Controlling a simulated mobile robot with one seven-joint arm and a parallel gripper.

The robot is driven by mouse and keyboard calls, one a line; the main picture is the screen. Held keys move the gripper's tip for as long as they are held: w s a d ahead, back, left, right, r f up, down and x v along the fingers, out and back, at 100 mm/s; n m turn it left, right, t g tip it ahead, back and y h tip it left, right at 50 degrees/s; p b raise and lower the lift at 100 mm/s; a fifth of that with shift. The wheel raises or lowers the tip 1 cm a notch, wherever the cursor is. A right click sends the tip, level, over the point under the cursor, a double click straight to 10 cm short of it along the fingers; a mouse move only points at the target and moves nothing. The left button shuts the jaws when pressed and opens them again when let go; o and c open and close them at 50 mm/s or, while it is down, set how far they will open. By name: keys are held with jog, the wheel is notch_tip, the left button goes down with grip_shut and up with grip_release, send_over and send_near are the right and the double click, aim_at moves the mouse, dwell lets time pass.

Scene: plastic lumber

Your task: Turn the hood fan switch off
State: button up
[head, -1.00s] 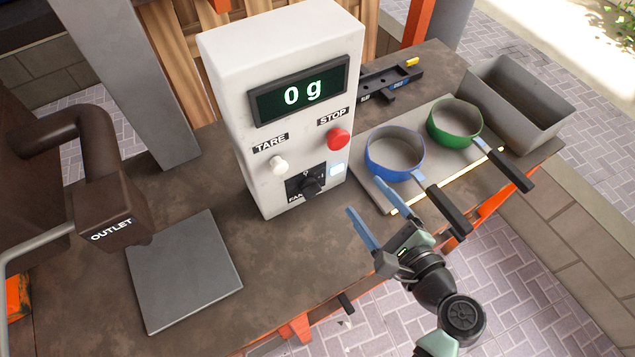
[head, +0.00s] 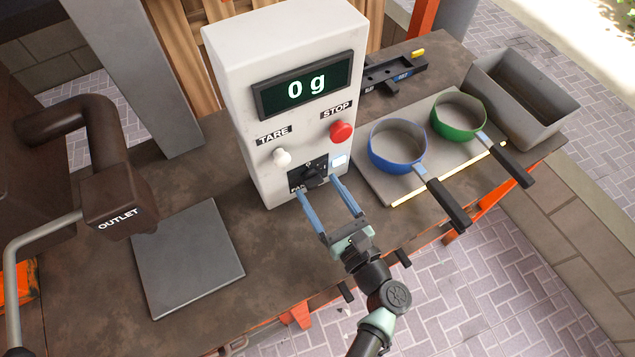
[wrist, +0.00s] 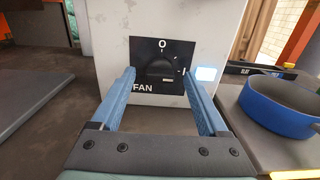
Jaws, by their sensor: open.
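The fan switch (head: 315,174) is a black rotary knob on a black plate, low on the front of a white control box (head: 232,95). In the wrist view the knob (wrist: 160,68) is ahead, between my fingers, with "O" above it, "I" to its right and "FAN" below left. A small light beside the plate glows pale blue-white (wrist: 206,74). My gripper (head: 329,187) is open, its two blue fingers pointing at the plate from in front. The fingers (wrist: 160,85) stand either side of the knob; I cannot tell whether they touch the box.
A red STOP button (head: 341,131) and a white TARE button (head: 282,157) sit above the switch. A blue pan (head: 384,168) and a green pan (head: 456,137) stand to the right, handles pointing forward. A grey plate (head: 190,262) lies left under the outlet (head: 118,205).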

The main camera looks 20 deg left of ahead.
jog(key=shift+x, duration=0.9)
jog(key=shift+c, duration=0.3)
grip_shut()
